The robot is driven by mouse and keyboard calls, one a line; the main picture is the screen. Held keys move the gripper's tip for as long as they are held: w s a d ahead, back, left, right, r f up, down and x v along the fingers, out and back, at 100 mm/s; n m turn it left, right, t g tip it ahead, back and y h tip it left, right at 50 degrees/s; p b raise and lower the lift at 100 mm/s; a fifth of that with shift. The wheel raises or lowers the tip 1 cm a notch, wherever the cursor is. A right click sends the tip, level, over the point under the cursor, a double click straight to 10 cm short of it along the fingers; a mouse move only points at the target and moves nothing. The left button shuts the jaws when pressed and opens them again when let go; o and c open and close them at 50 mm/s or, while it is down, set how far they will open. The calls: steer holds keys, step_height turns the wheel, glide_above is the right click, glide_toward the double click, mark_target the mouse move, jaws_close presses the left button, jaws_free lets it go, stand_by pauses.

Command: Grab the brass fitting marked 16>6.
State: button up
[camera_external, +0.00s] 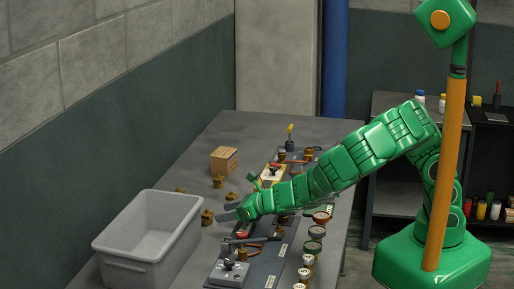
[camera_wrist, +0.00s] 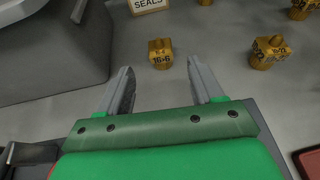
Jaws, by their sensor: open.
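The brass fitting marked 16>6 (camera_wrist: 160,53) stands upright on the grey table, just beyond my fingertips and roughly centred between them in the wrist view. A brass fitting, likely the same one, shows just left of my gripper in the external view (camera_external: 207,217). My gripper (camera_wrist: 160,76) is open and empty, its two grey fingers spread apart. In the external view my gripper (camera_external: 230,215) is low over the table, and its fingers are small and partly unclear.
A grey bin (camera_external: 150,240) stands left of the fitting; its wall fills the wrist view's upper left (camera_wrist: 50,75). Another brass fitting (camera_wrist: 268,53) stands to the right. A box labelled SEALS (camera_wrist: 149,5) is beyond. A dark panel with valves (camera_external: 228,272) lies at the front.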

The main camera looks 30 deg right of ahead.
mark_target(210, 213)
steer(key=shift+x, duration=3.6)
steer(key=shift+w+r, duration=0.1)
steer(key=shift+r, duration=0.05)
steer(key=shift+c, duration=0.5)
steer(key=c, duration=1)
steer(key=shift+r, duration=0.1)
